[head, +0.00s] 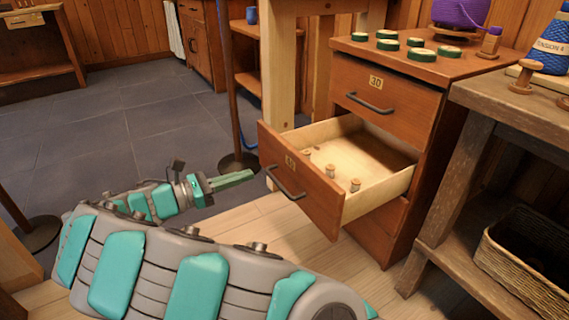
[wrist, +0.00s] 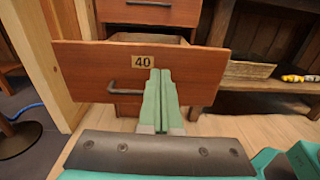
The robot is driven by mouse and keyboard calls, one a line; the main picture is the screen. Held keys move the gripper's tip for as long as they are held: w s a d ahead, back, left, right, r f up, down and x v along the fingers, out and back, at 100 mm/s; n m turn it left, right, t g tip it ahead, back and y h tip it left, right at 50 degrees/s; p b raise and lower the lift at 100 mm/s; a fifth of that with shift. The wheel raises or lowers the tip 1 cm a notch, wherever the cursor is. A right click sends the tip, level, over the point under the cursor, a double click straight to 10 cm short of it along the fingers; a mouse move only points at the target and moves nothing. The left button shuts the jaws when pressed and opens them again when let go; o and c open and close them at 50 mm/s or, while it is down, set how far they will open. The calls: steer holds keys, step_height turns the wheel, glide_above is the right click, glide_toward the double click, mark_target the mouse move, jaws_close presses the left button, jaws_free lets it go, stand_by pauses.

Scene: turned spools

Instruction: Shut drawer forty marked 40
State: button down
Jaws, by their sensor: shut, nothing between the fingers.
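The drawer marked 40 (head: 316,200) is pulled well out of the wooden cabinet (head: 428,130) in the head view, with a few small wooden spools inside. Its front, with a dark bar handle and a 40 plate, faces me in the wrist view (wrist: 95,72). My gripper (head: 250,175) is shut and empty, to the left of the drawer front in the head view.
The drawer marked 30 (head: 385,103) above is shut. Green-rimmed discs (head: 421,54) lie on the cabinet top. A workbench (head: 490,100) with a wicker basket (head: 525,265) below stands at right. A post with a round base (head: 240,162) stands behind my gripper.

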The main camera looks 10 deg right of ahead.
mark_target(296, 158)
steer(key=shift+n+t, duration=0.3)
steer(key=x, duration=0.4)
steer(key=b+x, duration=0.1)
steer(key=x, duration=0.3)
steer(key=b+x, duration=0.1)
steer(key=x, duration=0.3)
steer(key=shift+w+d+f, duration=0.15)
steer(key=shift+w+f, duration=0.15)
steer(key=shift+w, duration=0.1)
